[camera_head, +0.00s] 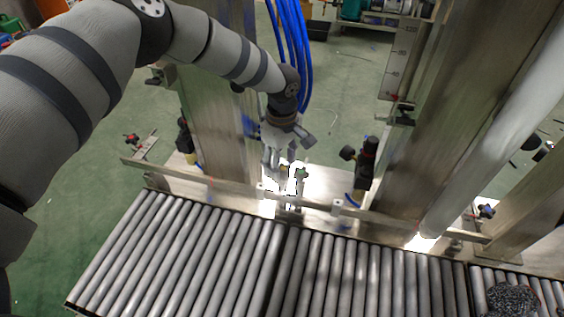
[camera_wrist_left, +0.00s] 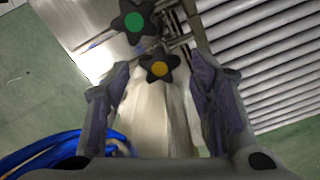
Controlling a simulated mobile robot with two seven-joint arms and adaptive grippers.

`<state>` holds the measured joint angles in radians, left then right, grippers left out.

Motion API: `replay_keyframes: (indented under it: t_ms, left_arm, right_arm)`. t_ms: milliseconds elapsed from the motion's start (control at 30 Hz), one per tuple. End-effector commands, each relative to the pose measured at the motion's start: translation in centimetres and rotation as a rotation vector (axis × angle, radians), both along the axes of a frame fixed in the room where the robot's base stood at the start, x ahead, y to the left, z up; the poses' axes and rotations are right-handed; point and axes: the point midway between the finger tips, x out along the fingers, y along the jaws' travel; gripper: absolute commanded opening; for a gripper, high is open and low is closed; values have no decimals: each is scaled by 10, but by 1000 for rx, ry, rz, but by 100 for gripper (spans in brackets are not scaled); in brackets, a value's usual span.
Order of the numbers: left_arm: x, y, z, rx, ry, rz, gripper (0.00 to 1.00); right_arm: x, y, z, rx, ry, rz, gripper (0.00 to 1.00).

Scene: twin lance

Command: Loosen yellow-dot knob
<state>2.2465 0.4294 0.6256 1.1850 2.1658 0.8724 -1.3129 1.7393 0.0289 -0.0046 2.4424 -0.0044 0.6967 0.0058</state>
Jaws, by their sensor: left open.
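The yellow-dot knob (camera_wrist_left: 159,65) is a dark star-shaped knob with a yellow-orange centre, seen in the left wrist view. It lies between the fingertips of my left gripper (camera_wrist_left: 160,72), with a visible gap on both sides. A similar green-dot knob (camera_wrist_left: 134,22) is just beyond it, up and to the left. In the head view my left gripper (camera_head: 275,168) points down at the bracket by the rollers, and the green-dot knob (camera_head: 302,172) shows to its right. The yellow-dot knob is mostly hidden there.
A roller conveyor (camera_head: 190,255) runs along the front, with a metal side rail (camera_head: 385,219) behind it. Tall metal posts (camera_head: 222,120) stand on both sides. Another dark clamp (camera_head: 364,165) is right of the gripper. Blue hoses (camera_head: 296,45) hang behind the arm.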

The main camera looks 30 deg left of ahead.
Motion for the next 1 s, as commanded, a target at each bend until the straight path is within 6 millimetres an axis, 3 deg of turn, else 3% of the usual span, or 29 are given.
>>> replay_keyframes:
  t_ms: [233,467,767,1000]
  left_arm:
    - [0,0,-1,1,-1,0,50]
    - [0,0,-1,1,-1,0,2]
    - [0,0,-1,0,-1,28,2]
    - [-1,1,-1,1,0,161,2]
  right_arm:
    - [0,0,0,0,0,0,0]
    - [0,0,0,0,0,0,0]
    - [0,0,0,0,0,0,0]
    - [0,0,0,0,0,0,0]
